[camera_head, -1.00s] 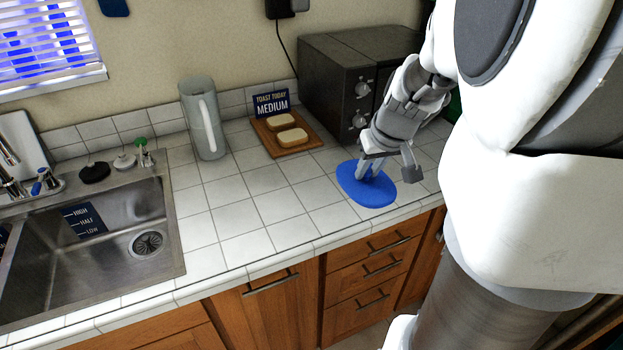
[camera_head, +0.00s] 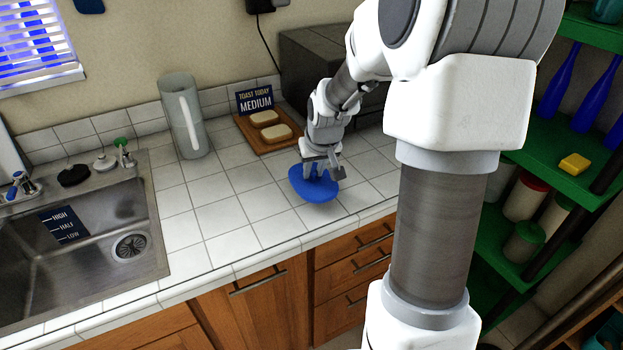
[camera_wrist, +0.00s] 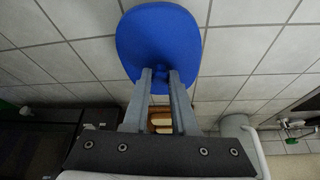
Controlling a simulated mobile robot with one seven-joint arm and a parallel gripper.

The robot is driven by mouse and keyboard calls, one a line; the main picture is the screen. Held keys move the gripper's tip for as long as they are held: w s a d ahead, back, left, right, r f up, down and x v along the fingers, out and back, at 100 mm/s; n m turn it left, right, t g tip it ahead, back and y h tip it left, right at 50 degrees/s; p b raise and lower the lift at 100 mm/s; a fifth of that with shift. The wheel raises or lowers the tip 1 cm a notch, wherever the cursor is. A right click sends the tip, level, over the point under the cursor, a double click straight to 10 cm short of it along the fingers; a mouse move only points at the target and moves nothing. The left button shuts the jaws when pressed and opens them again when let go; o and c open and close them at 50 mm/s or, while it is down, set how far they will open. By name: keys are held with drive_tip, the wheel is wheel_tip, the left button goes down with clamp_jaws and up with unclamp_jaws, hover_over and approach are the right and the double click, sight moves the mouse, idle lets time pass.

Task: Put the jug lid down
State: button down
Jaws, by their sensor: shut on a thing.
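The blue jug lid (camera_head: 314,190) is a flat oval disc over the tiled counter, near its front edge. My gripper (camera_head: 320,171) is above it, shut on a raised part in the lid's middle. In the wrist view the lid (camera_wrist: 158,28) lies past my fingertips (camera_wrist: 161,76), which pinch its centre. Whether the lid touches the tiles or hangs just above them I cannot tell. The grey jug (camera_head: 180,120) with a white handle stands upright at the back of the counter, to the left and apart from the lid.
A wooden board (camera_head: 284,144) with two bread slices and a "Toast today medium" sign (camera_head: 255,99) is behind the lid. A dark oven (camera_head: 300,50) stands at the back right. The sink (camera_head: 90,235) is left. Bare tiles (camera_head: 225,220) lie left of the lid.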

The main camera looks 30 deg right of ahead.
sight(314, 180)
drive_tip(key=shift+f, duration=1.55)
drive_tip(key=shift+f+b, duration=0.1)
drive_tip(key=shift+b, duration=0.2)
drive_tip(key=shift+f, duration=0.15)
drive_tip(key=c, duration=0.7)
unclamp_jaws()
drive_tip(key=shift+r, duration=0.2)
drive_tip(key=shift+r, duration=0.25)
drive_tip(key=p+v, duration=0.2)
drive_tip(key=v, duration=0.9)
drive_tip(key=shift+s+r, duration=0.2)
drive_tip(key=shift+r, duration=0.1)
